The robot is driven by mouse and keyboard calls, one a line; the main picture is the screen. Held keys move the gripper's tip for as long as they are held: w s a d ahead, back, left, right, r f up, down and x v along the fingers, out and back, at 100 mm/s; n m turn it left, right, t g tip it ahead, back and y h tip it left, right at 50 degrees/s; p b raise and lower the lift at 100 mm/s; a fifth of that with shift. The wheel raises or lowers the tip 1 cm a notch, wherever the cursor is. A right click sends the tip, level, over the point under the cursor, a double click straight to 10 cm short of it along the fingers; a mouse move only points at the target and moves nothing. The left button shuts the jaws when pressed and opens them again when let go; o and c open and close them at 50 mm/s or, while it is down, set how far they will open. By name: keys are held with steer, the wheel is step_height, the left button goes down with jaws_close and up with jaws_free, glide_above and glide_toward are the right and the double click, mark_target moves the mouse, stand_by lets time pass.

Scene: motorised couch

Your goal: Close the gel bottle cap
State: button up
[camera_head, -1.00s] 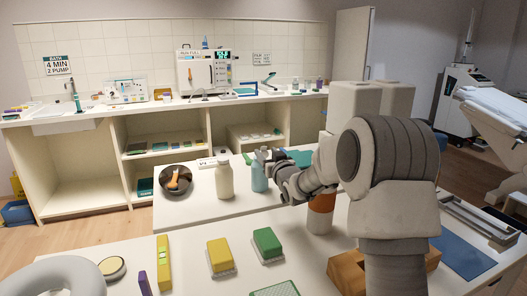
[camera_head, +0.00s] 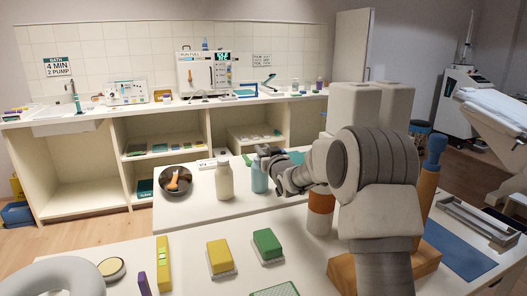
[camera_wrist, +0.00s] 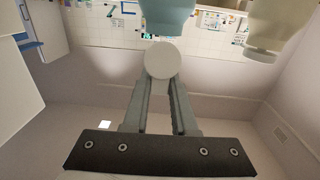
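A light blue bottle (camera_head: 259,179) stands upright on the white table, right of a cream bottle (camera_head: 224,178). My gripper (camera_head: 270,162) is at the light blue bottle's top and partly hides it. In the wrist view the room appears upside down; the blue bottle (camera_wrist: 167,12) shows at the top edge. A round white disc (camera_wrist: 163,60), seemingly the cap, lies at my gripper's fingertips (camera_wrist: 162,82). The two fingers have a visible gap between them. Whether they touch the disc is unclear. The cream bottle (camera_wrist: 265,35) shows at the upper right.
A dark round bowl (camera_head: 175,181) with an orange item stands left of the bottles. A white and orange container (camera_head: 320,212) stands right of them, near my arm. Yellow (camera_head: 220,256) and green (camera_head: 267,243) blocks lie on the nearer table.

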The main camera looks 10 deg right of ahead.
steer(key=shift+f, duration=0.3)
jaws_close()
